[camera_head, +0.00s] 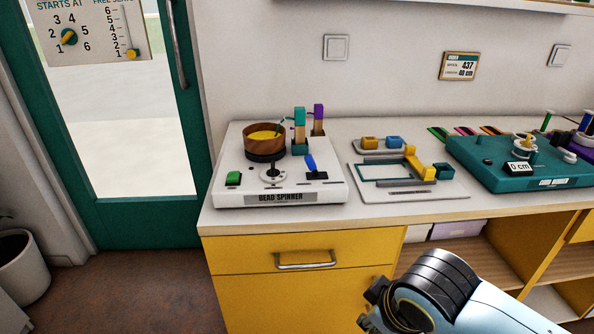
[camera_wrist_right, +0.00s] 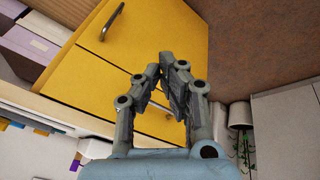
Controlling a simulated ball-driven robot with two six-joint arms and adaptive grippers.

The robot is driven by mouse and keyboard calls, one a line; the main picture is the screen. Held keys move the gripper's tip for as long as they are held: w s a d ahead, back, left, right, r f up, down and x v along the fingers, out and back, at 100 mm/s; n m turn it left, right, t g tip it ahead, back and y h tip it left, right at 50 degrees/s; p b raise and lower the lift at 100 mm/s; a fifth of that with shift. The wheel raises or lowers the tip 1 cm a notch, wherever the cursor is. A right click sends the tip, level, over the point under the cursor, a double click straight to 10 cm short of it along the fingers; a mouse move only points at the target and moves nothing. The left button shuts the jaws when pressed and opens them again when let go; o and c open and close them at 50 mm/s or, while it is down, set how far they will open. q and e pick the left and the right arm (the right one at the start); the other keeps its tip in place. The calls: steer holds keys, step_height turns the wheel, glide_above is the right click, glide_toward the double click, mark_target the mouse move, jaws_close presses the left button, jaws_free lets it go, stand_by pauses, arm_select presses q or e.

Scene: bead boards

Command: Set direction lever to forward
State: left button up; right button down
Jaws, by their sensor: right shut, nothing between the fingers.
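The bead spinner (camera_head: 270,198) is a white box on the counter with a brown bowl (camera_head: 264,143) of yellow beads on top. A blue lever (camera_head: 310,163) stands tilted in a dark slot at its right side; I cannot read which direction it marks. A green button (camera_head: 233,178) and a grey dial (camera_head: 273,174) sit to its left. My right gripper (camera_wrist_right: 167,66) is shut and empty in the wrist view, in front of the yellow cabinet. In the head view my right arm is low, below the counter and away from the spinner. My left gripper is out of view.
Right of the spinner lie a grey board (camera_head: 415,195) with yellow and blue blocks and a teal device (camera_head: 520,178). A yellow drawer (camera_head: 300,252) with a handle is under the counter edge.

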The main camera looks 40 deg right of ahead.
steer(key=w+d+r+n+t+h, duration=0.5)
steer(key=w+d+r+n+t, duration=0.15)
steer(key=w+r, duration=0.45)
steer(key=n+t+y, duration=0.3)
steer(key=n+t, duration=0.3)
steer(key=n, duration=0.6)
glide_toward(299, 183)
steer(key=r, duration=0.3)
steer(key=shift+a+r+g, duration=0.25)
steer(key=shift+r, duration=0.1)
steer(key=shift+w, duration=0.1)
steer(key=x, duration=1)
steer(key=shift+d+m+b, duration=0.1)
steer(key=shift+m+b, duration=0.35)
steer(key=shift+b, duration=0.15)
